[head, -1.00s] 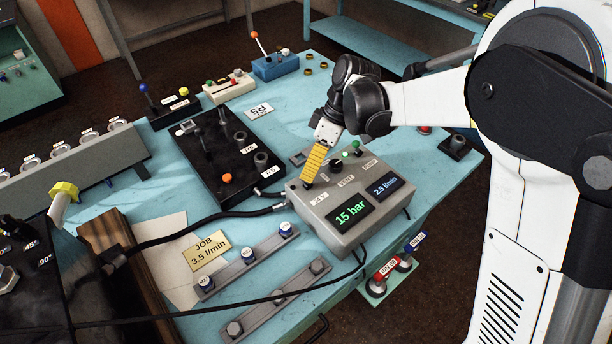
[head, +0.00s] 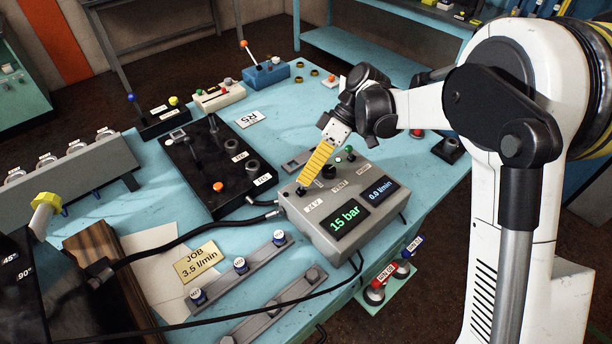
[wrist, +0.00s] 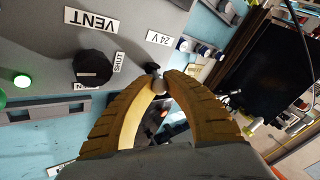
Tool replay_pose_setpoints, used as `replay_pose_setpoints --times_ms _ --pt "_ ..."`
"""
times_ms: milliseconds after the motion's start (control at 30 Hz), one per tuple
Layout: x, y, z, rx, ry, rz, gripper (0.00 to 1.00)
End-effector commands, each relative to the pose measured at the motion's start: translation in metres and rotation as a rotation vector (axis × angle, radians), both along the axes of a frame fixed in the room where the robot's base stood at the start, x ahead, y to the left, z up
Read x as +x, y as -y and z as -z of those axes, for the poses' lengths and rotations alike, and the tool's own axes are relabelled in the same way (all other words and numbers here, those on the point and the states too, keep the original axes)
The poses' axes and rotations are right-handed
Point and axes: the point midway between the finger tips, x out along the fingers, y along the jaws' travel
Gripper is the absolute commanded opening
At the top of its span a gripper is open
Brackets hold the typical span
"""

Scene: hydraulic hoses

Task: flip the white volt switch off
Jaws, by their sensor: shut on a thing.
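The grey control box (head: 352,240) stands on the blue bench with its 15 bar display (head: 345,218) and 0.0 l/min display (head: 382,190) lit. My gripper (head: 303,184) points down at the box's left rear corner, by the 24 V label (head: 314,204). In the wrist view, my gripper's yellow ribbed fingers (wrist: 160,80) are closed around a small switch with a pale rounded tip (wrist: 158,87), near the 24 V label (wrist: 160,38). The fingers hide most of the switch, so its tilt is hard to tell.
A black vent knob (wrist: 93,67) sits beside my fingers, with a lit green button (wrist: 22,81) farther left. A black lever panel (head: 215,165) stands left of the box. Hoses (head: 190,228) cross the bench.

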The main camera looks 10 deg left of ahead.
Motion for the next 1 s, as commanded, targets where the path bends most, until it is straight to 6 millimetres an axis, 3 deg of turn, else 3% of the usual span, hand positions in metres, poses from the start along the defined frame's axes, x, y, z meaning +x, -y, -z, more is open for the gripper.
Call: replay_pose_setpoints --times_ms 33,67,133,567,1000 --pt "0.001 0.0 -0.001 0.001 0.001 0.001 0.0" --pt "0.001 0.0 -0.001 0.001 0.001 0.001 0.21" --pt "0.0 0.0 0.0 0.001 0.001 0.001 0.41" --pt "0.006 0.006 -0.009 0.0 0.001 0.003 0.41" --pt "0.044 0.047 -0.079 0.0 0.001 0.003 0.41"
